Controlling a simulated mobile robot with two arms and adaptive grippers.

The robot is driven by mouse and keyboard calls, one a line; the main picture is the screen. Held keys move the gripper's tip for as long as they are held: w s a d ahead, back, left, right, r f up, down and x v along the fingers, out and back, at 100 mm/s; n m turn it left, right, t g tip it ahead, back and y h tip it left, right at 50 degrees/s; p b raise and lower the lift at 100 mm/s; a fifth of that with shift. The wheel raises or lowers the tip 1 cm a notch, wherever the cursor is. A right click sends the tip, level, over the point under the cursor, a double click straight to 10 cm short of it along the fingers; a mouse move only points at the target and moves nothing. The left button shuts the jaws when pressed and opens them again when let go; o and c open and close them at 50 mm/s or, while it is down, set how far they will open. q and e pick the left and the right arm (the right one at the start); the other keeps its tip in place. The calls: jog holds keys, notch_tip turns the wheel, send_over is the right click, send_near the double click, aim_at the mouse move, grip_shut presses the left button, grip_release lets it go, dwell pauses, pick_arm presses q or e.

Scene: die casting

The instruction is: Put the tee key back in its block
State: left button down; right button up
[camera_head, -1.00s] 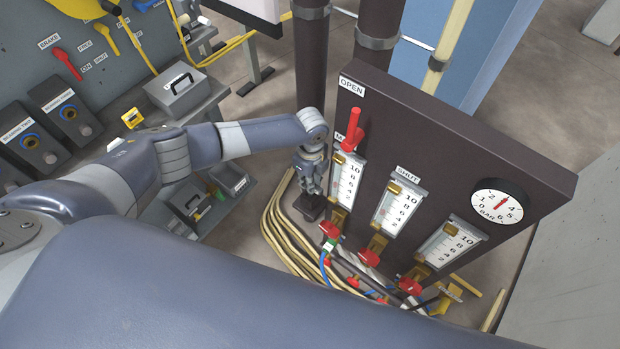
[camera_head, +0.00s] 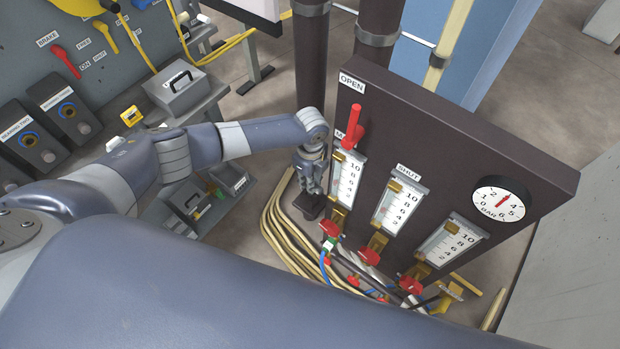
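My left gripper (camera_head: 309,188) points down at the left side of the dark gauge panel. Directly below its fingertips is a small dark block (camera_head: 308,207), which may be the key's block. The fingers are small and partly overlap the block, so I cannot tell whether they are open or shut, or touching it. I cannot make out the tee key for certain; anything between the fingers or in the block is hidden. My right gripper is not in view.
The dark panel (camera_head: 470,150) carries a red lever (camera_head: 353,125), several flow gauges and a round dial (camera_head: 498,203). Red valve handles (camera_head: 369,257) stick out below it. Beige hoses (camera_head: 278,235) curve beside the block. A grey bench (camera_head: 165,215) stands to the left.

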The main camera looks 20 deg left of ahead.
pick_arm(q)
jog(key=shift+f, duration=0.1)
jog(key=c, duration=1.5)
grip_release()
notch_tip(320, 180, up, 12)
jog(key=shift+r, duration=0.1)
